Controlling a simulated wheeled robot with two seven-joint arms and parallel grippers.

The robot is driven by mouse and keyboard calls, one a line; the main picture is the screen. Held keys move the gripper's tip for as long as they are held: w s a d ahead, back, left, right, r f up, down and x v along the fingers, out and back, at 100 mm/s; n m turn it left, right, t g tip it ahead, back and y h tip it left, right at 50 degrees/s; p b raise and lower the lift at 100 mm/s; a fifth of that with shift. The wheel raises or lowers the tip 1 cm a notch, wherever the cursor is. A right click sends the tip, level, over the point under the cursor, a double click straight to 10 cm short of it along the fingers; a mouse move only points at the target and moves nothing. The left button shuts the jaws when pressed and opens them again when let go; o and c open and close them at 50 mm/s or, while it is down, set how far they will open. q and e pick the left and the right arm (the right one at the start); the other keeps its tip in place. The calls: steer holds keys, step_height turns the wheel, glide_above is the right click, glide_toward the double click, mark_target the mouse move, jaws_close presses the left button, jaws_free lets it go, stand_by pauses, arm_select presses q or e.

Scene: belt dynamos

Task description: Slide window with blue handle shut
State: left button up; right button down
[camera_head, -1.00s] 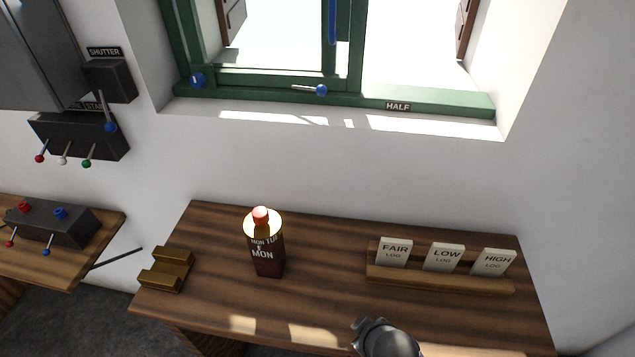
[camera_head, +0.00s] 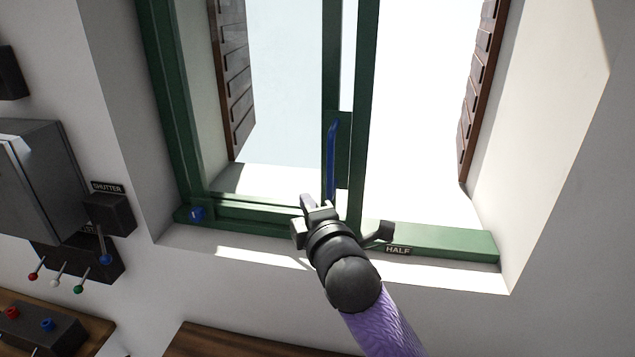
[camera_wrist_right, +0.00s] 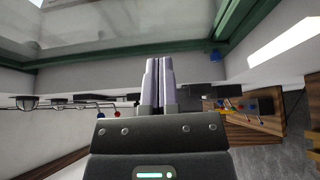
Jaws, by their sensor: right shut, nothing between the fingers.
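The green-framed window (camera_head: 179,130) has a sliding sash whose upright stile (camera_head: 366,95) stands near the middle of the opening. The blue handle (camera_head: 332,155) is a vertical bar on that sash. The right part of the opening shows open sky. My right gripper (camera_head: 316,203) is just below the handle's lower end, in front of the bottom rail. Its fingers (camera_wrist_right: 158,85) are together and empty in the right wrist view. I cannot tell whether they touch the sash or handle. My left gripper is not in view.
A blue knob (camera_head: 197,214) sits at the frame's lower left corner. A HALF label (camera_head: 398,250) is on the sill rail. Brown shutters (camera_head: 231,75) stand open outside. The SHUTTER lever box (camera_head: 108,213) is on the left wall. A wooden table (camera_head: 205,341) is below.

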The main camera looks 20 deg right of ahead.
steer(key=w+d+p, duration=0.2)
steer(key=w+d, duration=0.2)
steer(key=shift+w+d+f, duration=0.15)
steer(key=shift+w, duration=0.2)
